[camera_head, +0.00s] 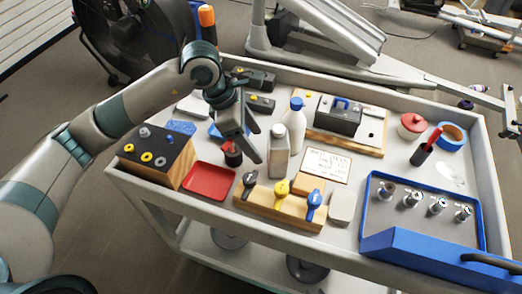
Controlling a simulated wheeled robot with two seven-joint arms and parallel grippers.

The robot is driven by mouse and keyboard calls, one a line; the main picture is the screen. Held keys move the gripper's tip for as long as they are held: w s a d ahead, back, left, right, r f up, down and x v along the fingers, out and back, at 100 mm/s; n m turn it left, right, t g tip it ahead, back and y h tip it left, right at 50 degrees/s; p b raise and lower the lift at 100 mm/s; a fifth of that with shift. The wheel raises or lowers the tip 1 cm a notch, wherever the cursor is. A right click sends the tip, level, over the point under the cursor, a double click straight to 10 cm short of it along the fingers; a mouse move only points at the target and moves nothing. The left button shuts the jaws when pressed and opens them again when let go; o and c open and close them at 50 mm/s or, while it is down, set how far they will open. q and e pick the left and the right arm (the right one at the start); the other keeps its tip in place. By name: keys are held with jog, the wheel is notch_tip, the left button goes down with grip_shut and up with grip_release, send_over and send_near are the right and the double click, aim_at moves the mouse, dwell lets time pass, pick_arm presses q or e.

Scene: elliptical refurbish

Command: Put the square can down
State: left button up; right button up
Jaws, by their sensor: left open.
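The square can (279,152) is a grey, box-shaped container with a small light cap. It stands upright on the cart top, just right of my left gripper. My left gripper (258,147) is open, with its fingers spread and pointing down and right towards the can. The can appears to be outside the jaws, though whether a fingertip touches it I cannot tell. My right gripper is not in view.
A white bottle with a blue cap (295,125) stands close behind the can. A wooden block with coloured valves (280,204) is in front. A red tray (208,181) lies left, and a printed card (327,165) right. A blue tray (375,215) holds several metal fittings.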

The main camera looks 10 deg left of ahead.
pick_arm(q)
jog(key=shift+v, duration=0.95)
pick_arm(e)
jog(key=shift+a+r, duration=0.2)
jog(key=shift+a, duration=0.25)
jog(key=shift+s+d+f, duration=0.1)
jog(key=shift+s+d, duration=0.05)
jog(key=shift+s, duration=0.05)
